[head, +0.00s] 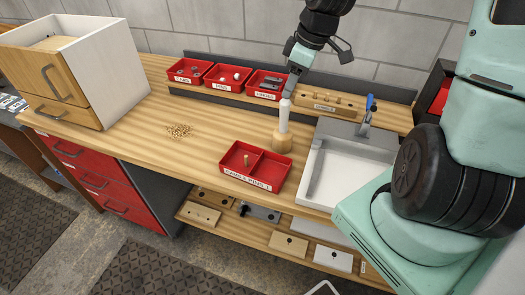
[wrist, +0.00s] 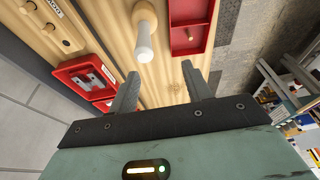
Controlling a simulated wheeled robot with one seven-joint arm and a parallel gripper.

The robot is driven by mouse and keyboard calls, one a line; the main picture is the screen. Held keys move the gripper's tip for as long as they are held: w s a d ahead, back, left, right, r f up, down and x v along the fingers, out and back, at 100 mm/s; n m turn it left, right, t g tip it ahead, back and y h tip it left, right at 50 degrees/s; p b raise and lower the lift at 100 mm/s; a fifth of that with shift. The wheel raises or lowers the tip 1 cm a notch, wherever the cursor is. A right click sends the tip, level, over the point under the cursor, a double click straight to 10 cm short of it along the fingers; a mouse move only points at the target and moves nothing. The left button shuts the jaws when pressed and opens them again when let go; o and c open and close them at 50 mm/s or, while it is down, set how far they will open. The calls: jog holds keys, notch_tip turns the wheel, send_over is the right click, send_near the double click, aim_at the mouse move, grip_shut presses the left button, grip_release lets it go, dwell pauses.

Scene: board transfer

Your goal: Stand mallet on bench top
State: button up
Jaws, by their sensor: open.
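The mallet (head: 283,125) stands upright on the bench top (head: 215,150), its wide wooden head down and its pale handle pointing up. It sits between the two-part red tray and the back shelf, left of the sink. In the wrist view the mallet's handle (wrist: 144,40) points toward the camera, just beyond my fingertips. My gripper (head: 290,90) is above the mallet, near the top of the handle. In the wrist view my gripper (wrist: 160,72) has its two fingers spread with nothing between them.
The red divided tray (head: 254,167) holding a peg is in front of the mallet. The sink (head: 340,175) with a blue-handled tap is at right. Red bins (head: 228,76) and a wooden block (head: 335,105) line the back shelf. Small bits (head: 179,131) lie at left.

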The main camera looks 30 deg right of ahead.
jog(key=s+a+r+g, duration=0.1)
jog(key=s+a, duration=0.3)
jog(key=a, duration=0.4)
jog(key=s+a+g, duration=0.1)
jog(key=s+a, duration=0.4)
jog(key=a, duration=0.3)
jog(key=s+a, duration=0.3)
jog(key=s, duration=0.3)
jog(key=s+a+r+h, duration=0.1)
jog(key=s+a, duration=0.3)
jog(key=s, duration=0.2)
jog(key=shift+s+a+h, duration=0.15)
jog(key=shift+a+h, duration=0.15)
notch_tip(320, 180, down, 3)
jog(key=b, duration=0.3)
jog(key=shift+r, duration=0.1)
